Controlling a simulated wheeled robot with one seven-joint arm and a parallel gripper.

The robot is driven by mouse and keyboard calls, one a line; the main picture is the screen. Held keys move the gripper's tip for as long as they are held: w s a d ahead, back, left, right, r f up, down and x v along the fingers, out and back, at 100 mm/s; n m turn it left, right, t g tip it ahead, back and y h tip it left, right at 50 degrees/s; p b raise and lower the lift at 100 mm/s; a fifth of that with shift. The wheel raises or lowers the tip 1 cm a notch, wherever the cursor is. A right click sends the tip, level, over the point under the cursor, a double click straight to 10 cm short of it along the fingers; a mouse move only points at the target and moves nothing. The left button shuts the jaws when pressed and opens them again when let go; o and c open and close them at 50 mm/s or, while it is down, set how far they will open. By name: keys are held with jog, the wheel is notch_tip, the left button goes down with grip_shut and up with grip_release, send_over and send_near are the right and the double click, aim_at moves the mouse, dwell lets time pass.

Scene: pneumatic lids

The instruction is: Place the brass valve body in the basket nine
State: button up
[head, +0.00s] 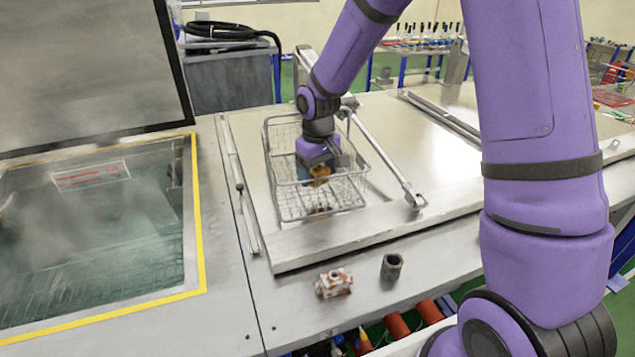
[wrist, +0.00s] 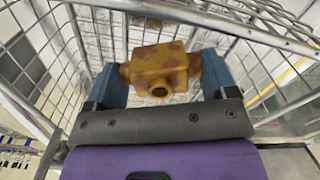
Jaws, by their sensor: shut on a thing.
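The brass valve body (wrist: 160,68) is yellow-brown with dark patches and a round port facing the wrist camera. My gripper (wrist: 165,80) is shut on it, one blue finger on each side. In the head view the brass valve body (head: 319,172) shows below my gripper (head: 318,172), inside the wire basket (head: 285,212). The wire mesh surrounds the gripper in the wrist view too. I cannot tell whether the valve body touches the basket floor. No number shows on the basket.
A reddish-white fitting (head: 334,284) and a dark cylinder (head: 391,267) stand on the bench in front of the basket. A brownish part (head: 320,210) appears at the basket's near end. An open tank (head: 100,240) lies left; a metal bar (head: 385,160) runs right of the basket.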

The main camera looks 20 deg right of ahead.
jog(key=shift+f, duration=1.8)
jog(key=shift+f, duration=0.1)
jog(key=o, duration=1.1)
